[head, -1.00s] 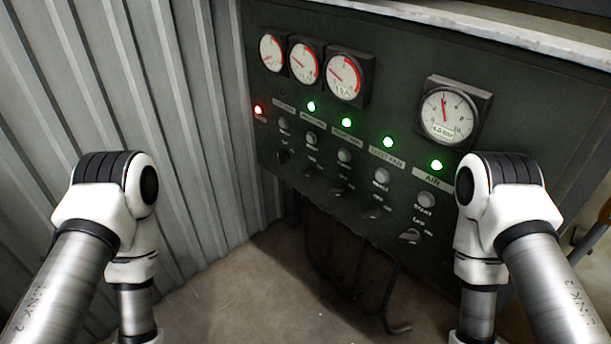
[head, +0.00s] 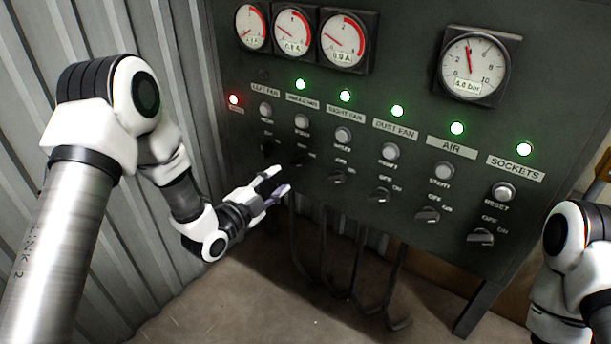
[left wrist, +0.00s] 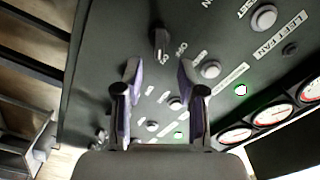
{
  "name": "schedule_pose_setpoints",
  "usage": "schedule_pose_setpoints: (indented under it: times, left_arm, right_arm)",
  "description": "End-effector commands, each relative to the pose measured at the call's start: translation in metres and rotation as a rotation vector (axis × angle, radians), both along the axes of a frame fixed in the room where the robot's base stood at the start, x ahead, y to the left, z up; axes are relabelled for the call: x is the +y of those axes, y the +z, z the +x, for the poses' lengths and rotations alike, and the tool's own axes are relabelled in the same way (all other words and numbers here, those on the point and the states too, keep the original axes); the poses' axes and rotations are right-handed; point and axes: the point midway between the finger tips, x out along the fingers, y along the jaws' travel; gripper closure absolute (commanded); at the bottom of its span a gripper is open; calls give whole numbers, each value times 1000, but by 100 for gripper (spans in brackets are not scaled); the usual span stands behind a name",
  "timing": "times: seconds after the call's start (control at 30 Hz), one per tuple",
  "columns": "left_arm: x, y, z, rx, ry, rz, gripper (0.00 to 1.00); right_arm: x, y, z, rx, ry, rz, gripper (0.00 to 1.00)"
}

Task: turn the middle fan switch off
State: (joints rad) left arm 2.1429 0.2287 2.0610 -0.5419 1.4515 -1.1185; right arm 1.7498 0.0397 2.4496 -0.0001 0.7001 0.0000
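The middle fan switch (head: 303,158) is a dark knob on the grey panel, below a grey button (head: 301,121) and the middle fan label (head: 303,99). The green light (head: 300,84) above that label is lit. My left gripper (head: 279,180) is open and empty, just left of and below the switch in the head view. In the left wrist view the switch (left wrist: 162,42) appears ahead, between the lines of the two open fingers (left wrist: 160,72), with a gap to them. The knob's exact angle is hard to tell. My right gripper is out of view.
The left fan switch (head: 268,148) is close on the left, its upper light (head: 263,74) dark. The right fan switch (head: 337,178) is close on the right. Cables (head: 340,260) hang below the panel. A corrugated wall (head: 120,240) stands at left.

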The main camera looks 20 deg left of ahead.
Motion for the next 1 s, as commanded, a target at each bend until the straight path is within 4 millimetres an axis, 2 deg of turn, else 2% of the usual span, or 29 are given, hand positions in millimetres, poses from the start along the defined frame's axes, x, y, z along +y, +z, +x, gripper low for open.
schedule_pose_setpoints:
  times: [0.4,0.5,0.7,0.73,0.83,1.0]
  left_arm:
    - [-24,1,63,2,-2,2,60]
    - [-26,0,70,4,0,0,60]
    - [-26,0,71,4,0,-1,60]
    - [-26,0,71,4,0,-1,64]
    - [-26,0,71,4,0,-1,99]
    - [-26,0,71,4,0,-1,100]
  right_arm:
    - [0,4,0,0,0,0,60]
    - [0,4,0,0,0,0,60]
    - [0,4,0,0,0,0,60]
    - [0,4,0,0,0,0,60]
    - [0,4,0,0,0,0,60]
    - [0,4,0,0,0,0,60]
